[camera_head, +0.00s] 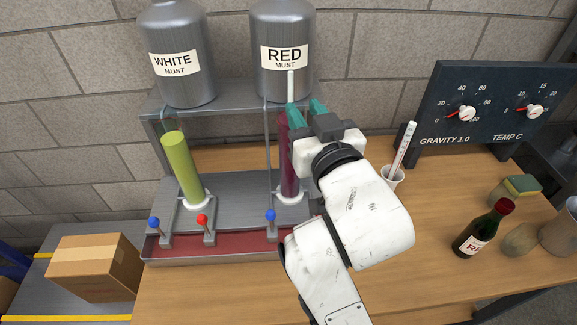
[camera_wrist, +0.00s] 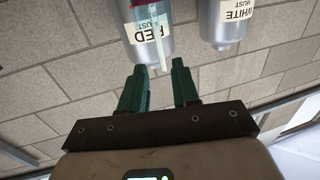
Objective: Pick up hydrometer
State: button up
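A thin pale stem, which looks like the hydrometer (camera_head: 291,86), stands upright above the dark red sample cylinder (camera_head: 287,160), in front of the red must tank. Its lower part is hidden. My gripper (camera_head: 304,105) is at the top of that cylinder, with its teal fingers apart and the stem by the left finger. In the wrist view the open fingers (camera_wrist: 158,67) point toward a pale translucent stem (camera_wrist: 161,50), seen beyond and between the tips. No contact shows. The yellow-green cylinder (camera_head: 182,170) stands on the left of the rack.
Tanks labelled white must (camera_head: 177,85) and red must (camera_head: 283,83) sit on the rack shelf (camera_head: 230,98). To the right are a white cup (camera_head: 393,181) with a thermometer-like stick (camera_head: 404,145), a gauge panel (camera_head: 490,110), a dark bottle (camera_head: 477,232) and a sponge (camera_head: 520,187). Valve knobs line the front.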

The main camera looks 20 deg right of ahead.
aim_at(291, 91)
jog(key=w, duration=0.2)
jog(key=w+p, duration=0.1)
jog(key=w, duration=0.5)
jog(key=shift+w+d+p, duration=0.15)
jog(key=shift+d+p, duration=0.25)
jog(key=shift+c, duration=0.2)
grip_shut()
